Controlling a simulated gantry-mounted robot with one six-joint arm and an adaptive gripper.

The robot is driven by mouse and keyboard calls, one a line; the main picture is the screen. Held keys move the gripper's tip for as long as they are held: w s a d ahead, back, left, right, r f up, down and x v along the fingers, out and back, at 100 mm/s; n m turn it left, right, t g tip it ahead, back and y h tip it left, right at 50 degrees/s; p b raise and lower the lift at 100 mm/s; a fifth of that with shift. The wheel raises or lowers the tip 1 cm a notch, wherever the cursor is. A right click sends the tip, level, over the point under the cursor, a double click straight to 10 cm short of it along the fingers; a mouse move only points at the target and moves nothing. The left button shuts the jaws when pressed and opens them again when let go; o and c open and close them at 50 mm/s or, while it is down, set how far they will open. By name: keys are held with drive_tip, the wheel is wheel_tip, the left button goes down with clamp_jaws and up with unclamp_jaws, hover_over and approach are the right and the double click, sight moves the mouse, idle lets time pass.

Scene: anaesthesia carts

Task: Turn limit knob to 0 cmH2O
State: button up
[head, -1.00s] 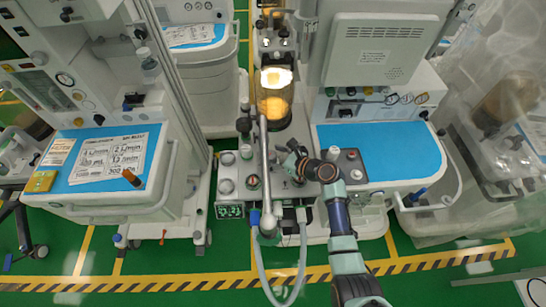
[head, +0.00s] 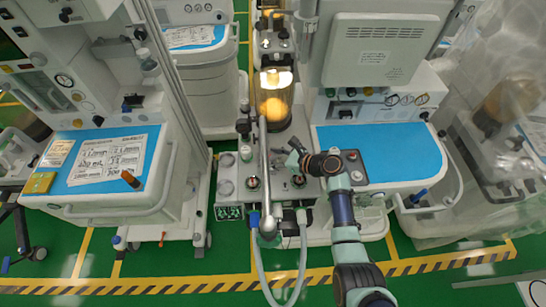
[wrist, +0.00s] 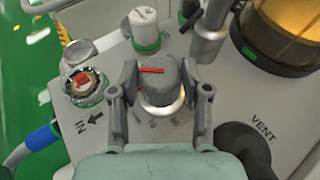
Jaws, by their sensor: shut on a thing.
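The limit knob (wrist: 158,78) is a dark grey cap with a red pointer line, in the middle of the wrist view. The line lies nearly level across its top. A printed number scale curves around its near side, partly hidden by my gripper. My gripper (wrist: 163,98) has one finger on each side of the knob and is shut on it. In the head view, my gripper (head: 297,158) is over the right part of the small valve panel, and the knob is too small or covered to make out there.
A white and green knob (wrist: 145,28) stands behind it. A port marked IN with a red centre (wrist: 84,80) is at left; a dark VENT fitting (wrist: 240,145) is close at right. A clear canister (wrist: 285,35) and a metal post (wrist: 212,30) rise behind.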

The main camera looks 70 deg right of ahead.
drive_tip(key=o, duration=1.1)
drive_tip(key=shift+o, duration=0.2)
